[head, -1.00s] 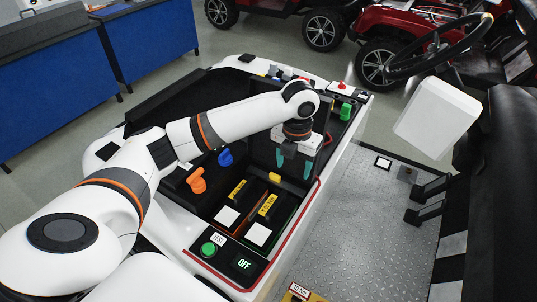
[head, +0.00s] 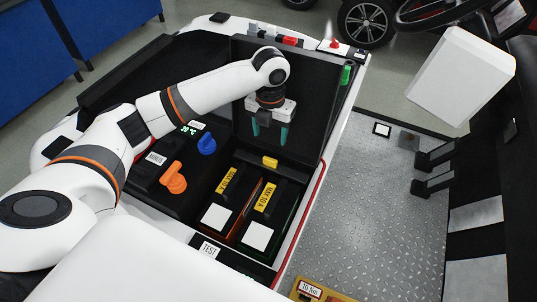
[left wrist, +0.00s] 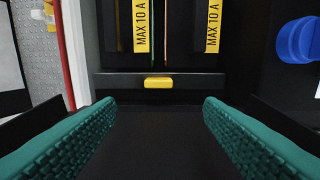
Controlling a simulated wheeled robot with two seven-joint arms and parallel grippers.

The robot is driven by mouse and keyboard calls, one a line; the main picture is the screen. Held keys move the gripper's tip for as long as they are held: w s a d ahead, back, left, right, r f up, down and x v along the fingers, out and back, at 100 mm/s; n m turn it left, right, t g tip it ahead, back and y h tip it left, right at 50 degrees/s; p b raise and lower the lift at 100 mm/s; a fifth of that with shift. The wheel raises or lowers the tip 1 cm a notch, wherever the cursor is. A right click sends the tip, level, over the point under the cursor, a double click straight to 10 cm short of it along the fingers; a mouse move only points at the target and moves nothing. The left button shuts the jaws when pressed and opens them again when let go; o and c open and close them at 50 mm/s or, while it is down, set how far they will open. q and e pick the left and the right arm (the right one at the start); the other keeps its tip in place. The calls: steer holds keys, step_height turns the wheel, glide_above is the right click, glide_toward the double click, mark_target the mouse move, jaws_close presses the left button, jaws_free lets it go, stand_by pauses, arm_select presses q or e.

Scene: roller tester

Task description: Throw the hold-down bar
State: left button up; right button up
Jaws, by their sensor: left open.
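The hold-down bar is a black bar (left wrist: 220,83) running across the ends of two battery-like black blocks. It has a yellow tab (left wrist: 158,82) at its middle; the tab also shows in the head view (head: 270,162). My left gripper (head: 269,135) points down over the dark bay, just behind the tab in the head view. Its two teal fingers (left wrist: 160,125) are open, with nothing between them. In the left wrist view the tab lies ahead of the gap, apart from both fingers. My right gripper is not in view.
Two blocks with yellow MAX 10 A labels (head: 264,198) sit in front of the bar. An orange knob (head: 173,177) and a blue knob (head: 207,144) stand to the left. A black upright panel (head: 310,110) rises beside the gripper. A white rim edges the bay on the right.

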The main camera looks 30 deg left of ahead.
mark_target(266, 161)
arm_select(q)
step_height(266, 161, down, 9)
steer(key=shift+s+d+f, duration=0.1)
steer(key=shift+f, duration=0.45)
jaws_close()
steer(key=s+p, duration=0.2)
steer(key=p, duration=0.1)
steer(key=shift+s+r, duration=0.15)
steer(key=shift+r, duration=0.1)
steer(key=shift+s+f, duration=0.1)
steer(key=shift+s, duration=0.25)
steer(key=shift+d+f, duration=0.1)
steer(key=shift+f, duration=0.1)
